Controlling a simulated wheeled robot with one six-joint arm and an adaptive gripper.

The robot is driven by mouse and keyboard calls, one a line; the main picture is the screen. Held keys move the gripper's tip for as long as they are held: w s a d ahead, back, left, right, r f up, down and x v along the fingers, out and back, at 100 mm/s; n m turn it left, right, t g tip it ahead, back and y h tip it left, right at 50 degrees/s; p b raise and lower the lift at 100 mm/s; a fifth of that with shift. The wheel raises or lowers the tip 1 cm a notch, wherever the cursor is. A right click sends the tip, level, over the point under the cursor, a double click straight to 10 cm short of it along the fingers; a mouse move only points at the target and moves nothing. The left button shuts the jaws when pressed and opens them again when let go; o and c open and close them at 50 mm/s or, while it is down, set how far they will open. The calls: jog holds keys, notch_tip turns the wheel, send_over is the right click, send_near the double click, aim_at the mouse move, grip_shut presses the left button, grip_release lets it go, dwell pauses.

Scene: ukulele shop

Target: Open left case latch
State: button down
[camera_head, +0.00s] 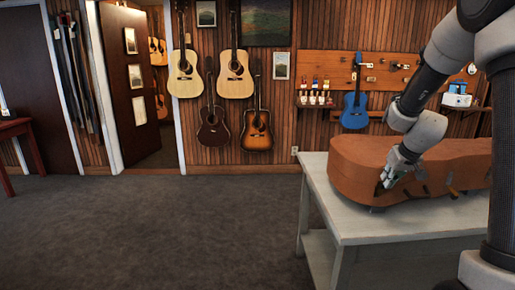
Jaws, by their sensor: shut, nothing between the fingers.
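A brown instrument case (360,160) lies on the light-grey table (390,222) at the right. Small dark latches show on its near side, one (453,190) right of my gripper. My gripper (384,185) points down and to the left at the near side of the case, near its left part. Its fingers are small here and look shut and empty. They are at or very near the case wall; I cannot tell whether they touch it. Any left latch there is hidden by the fingers or too small to make out.
A blue ukulele (355,108) hangs on the wall behind the case. Several guitars (235,75) hang further left. A white box (457,99) sits on a shelf at the right. The carpet (160,230) left of the table is clear.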

jog(key=shift+f, duration=0.55)
jog(key=shift+s+f, duration=0.3)
jog(key=shift+s, duration=0.5)
dwell(0.3)
jog(key=shift+s+f, duration=0.7)
jog(key=shift+s, duration=0.1)
dwell(0.5)
jog(key=shift+s+f, duration=0.25)
jog(key=shift+f, duration=0.3)
jog(key=shift+s+f, duration=0.25)
jog(key=shift+f, duration=0.3)
dwell(0.4)
jog(key=shift+f, duration=1)
dwell(0.5)
jog(key=s+v, duration=0.1)
jog(key=v, duration=0.7)
dwell(0.3)
